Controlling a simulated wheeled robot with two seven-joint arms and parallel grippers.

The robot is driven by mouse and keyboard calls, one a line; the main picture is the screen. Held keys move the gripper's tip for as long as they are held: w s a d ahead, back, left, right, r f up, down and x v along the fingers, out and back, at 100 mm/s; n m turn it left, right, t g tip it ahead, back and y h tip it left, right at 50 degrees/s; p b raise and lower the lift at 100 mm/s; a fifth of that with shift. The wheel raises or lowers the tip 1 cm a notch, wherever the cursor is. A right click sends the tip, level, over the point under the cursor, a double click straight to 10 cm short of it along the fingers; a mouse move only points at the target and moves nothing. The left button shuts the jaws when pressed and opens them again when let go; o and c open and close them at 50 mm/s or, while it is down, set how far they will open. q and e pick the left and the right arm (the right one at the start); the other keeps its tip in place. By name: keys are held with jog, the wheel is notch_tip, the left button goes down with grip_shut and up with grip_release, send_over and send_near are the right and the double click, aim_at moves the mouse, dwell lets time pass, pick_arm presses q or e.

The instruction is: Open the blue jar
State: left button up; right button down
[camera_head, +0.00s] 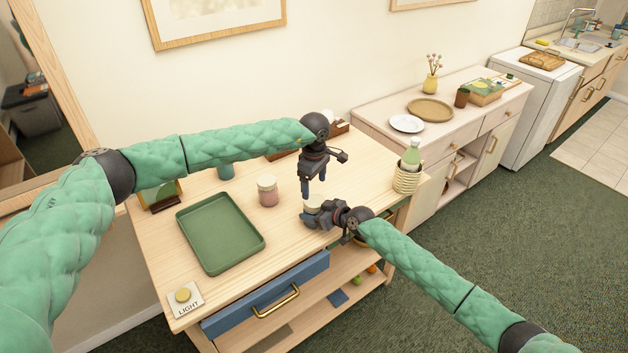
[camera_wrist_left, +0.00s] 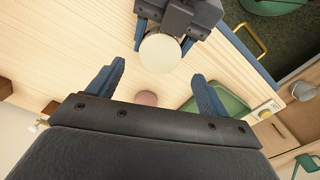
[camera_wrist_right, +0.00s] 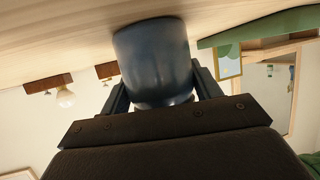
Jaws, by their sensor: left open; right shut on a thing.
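The blue jar (camera_wrist_right: 155,62) fills the middle of the right wrist view, standing on the table between the fingers of my right gripper (camera_wrist_right: 163,95), which is shut on its body. In the head view my right gripper (camera_head: 318,215) mostly hides the jar, and only its pale lid (camera_head: 313,201) shows. My left gripper (camera_head: 313,190) is open and empty above the jar, fingers pointing down. In the left wrist view the round cream lid (camera_wrist_left: 160,53) lies beyond the open fingertips (camera_wrist_left: 160,75), apart from them.
A pink jar (camera_head: 267,192) with a pale lid stands left of the grippers. A green tray (camera_head: 220,232) lies farther left, near a light switch (camera_head: 185,298). A wicker basket (camera_head: 405,180) with a bottle stands at the right edge. An open blue drawer (camera_head: 265,295) juts out in front.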

aim_at(314, 200)
pick_arm(q)
notch_tip(314, 200, down, 7)
jog(key=shift+r, duration=0.1)
dwell(0.3)
jog(key=c, duration=1)
jog(key=n, duration=0.6)
jog(key=shift+n, duration=0.3)
jog(key=o, duration=1.1)
jog(key=shift+c, duration=0.2)
